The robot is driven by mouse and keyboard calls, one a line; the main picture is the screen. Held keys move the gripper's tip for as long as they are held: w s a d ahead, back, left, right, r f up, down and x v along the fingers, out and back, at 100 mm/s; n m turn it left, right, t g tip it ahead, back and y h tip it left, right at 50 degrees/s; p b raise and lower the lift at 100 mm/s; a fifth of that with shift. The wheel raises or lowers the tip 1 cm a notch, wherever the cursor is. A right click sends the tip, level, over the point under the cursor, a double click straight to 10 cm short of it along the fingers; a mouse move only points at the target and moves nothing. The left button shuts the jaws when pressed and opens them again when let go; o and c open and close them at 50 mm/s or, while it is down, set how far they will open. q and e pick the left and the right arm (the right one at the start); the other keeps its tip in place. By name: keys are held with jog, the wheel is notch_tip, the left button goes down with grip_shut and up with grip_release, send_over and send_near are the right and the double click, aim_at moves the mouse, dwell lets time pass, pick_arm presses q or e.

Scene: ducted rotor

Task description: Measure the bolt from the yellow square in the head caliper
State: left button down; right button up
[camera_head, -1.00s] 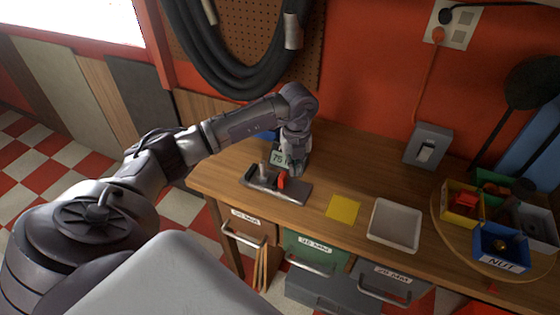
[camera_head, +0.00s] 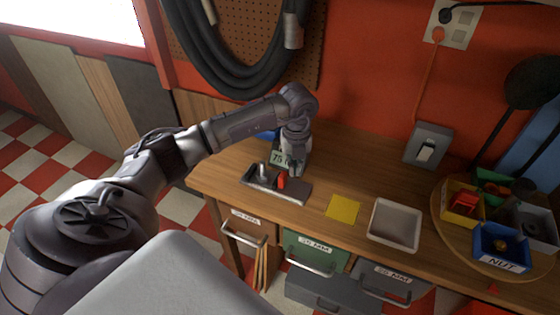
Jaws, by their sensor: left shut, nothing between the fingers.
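The head caliper (camera_head: 294,193) is a dark and grey fixture with a red part, lying on the left part of the workbench. A small grey upright piece (camera_head: 264,170) stands at its left end; I cannot tell for sure whether it is the bolt. A display (camera_head: 278,157) behind it reads about 75, partly hidden by my arm. The yellow square (camera_head: 343,208) lies flat and bare to the right of the caliper. My left gripper (camera_head: 297,174) points down just behind the caliper's red part, shut and empty. My right gripper is not in view.
A white tray (camera_head: 396,224) stands right of the yellow square. A round wooden turntable (camera_head: 449,236) at the right holds several coloured bins, one a blue bin (camera_head: 501,247) labelled NUT. A grey switch box (camera_head: 428,146) stands at the wall.

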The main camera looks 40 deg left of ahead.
aim_at(281, 173)
pick_arm(q)
jog(key=shift+f+b, duration=1.95)
jog(key=shift+f, duration=0.8)
jog(key=shift+a, duration=0.25)
jog(key=shift+s+a, duration=0.2)
jog(key=shift+a, duration=0.45)
jog(key=shift+s+a, duration=0.15)
jog(key=shift+a, duration=0.6)
jog(key=shift+s+a+b, duration=0.25)
jog(key=shift+a+b, duration=0.1)
jog(key=shift+a, duration=0.5)
jog(key=shift+d, duration=0.15)
jog(key=shift+w+d, duration=0.15)
jog(key=shift+d, duration=0.3)
